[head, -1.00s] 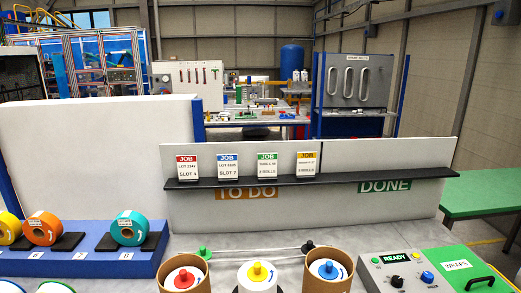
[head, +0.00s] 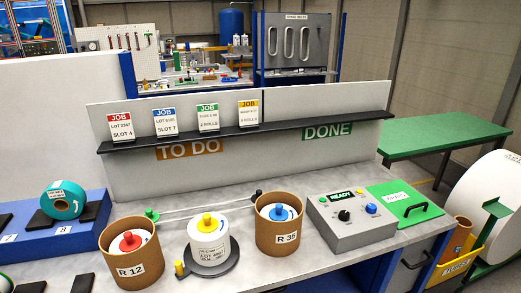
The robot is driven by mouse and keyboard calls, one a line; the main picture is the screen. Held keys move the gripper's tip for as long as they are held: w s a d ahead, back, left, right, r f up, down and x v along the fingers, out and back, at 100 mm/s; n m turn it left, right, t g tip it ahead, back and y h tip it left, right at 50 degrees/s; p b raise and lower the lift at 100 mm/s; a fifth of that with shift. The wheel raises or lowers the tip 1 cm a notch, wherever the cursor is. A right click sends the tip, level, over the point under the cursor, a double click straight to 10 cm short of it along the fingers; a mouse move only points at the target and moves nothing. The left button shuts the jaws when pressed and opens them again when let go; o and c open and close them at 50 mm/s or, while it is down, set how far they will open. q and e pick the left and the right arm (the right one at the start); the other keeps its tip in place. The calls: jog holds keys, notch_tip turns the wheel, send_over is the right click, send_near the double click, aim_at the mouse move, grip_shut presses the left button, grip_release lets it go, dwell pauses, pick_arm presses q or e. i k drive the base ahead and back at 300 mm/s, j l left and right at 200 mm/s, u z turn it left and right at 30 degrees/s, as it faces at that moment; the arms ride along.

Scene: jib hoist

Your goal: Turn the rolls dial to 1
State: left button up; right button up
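A grey control box (head: 350,222) stands on the right part of the bench. Its sloped face has a lit green READY display (head: 344,194), a black dial (head: 344,215), a blue button (head: 371,208) and a small green button (head: 323,199). A second small dark part shows on the face near the display. The dial's numbers and setting are too small to read. Neither of my grippers is in the head view.
Two brown tubs, R 12 (head: 137,270) and R 35 (head: 281,238), flank a white roll (head: 208,251) with a yellow knob. A shelf (head: 250,132) with job cards runs behind.

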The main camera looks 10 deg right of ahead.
aim_at(370, 208)
jog(key=z, duration=1.25)
